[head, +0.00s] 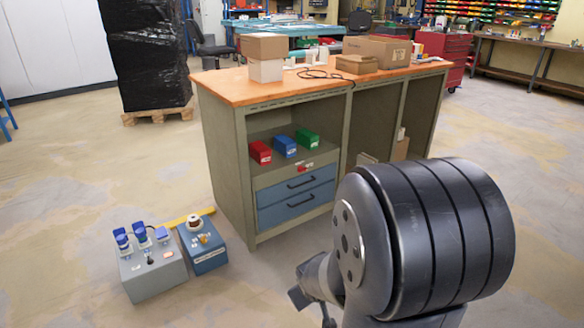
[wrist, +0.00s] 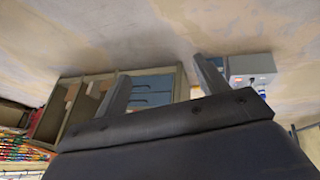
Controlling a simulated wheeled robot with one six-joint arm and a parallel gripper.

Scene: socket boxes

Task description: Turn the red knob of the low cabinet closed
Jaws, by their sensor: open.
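The low cabinet is the green-grey workbench (head: 228,160) with an orange wooden top. Its left bay has a narrow panel with a small red knob (head: 303,169), above two blue drawers (head: 297,195). The knob's turn angle is too small to tell. My gripper (wrist: 161,69) is open and empty, its two fingers apart in the wrist view. The blue drawers (wrist: 152,91) show upside down between and beyond the fingers, well away from them. In the head view my gripper is low in front of the bench, mostly hidden behind my arm, and touches nothing visible.
A grey socket box (head: 154,272) and a blue box (head: 204,250) stand on the floor left of the bench. Red, blue and green bins (head: 284,146) sit on the shelf above the knob. The floor before the drawers is clear.

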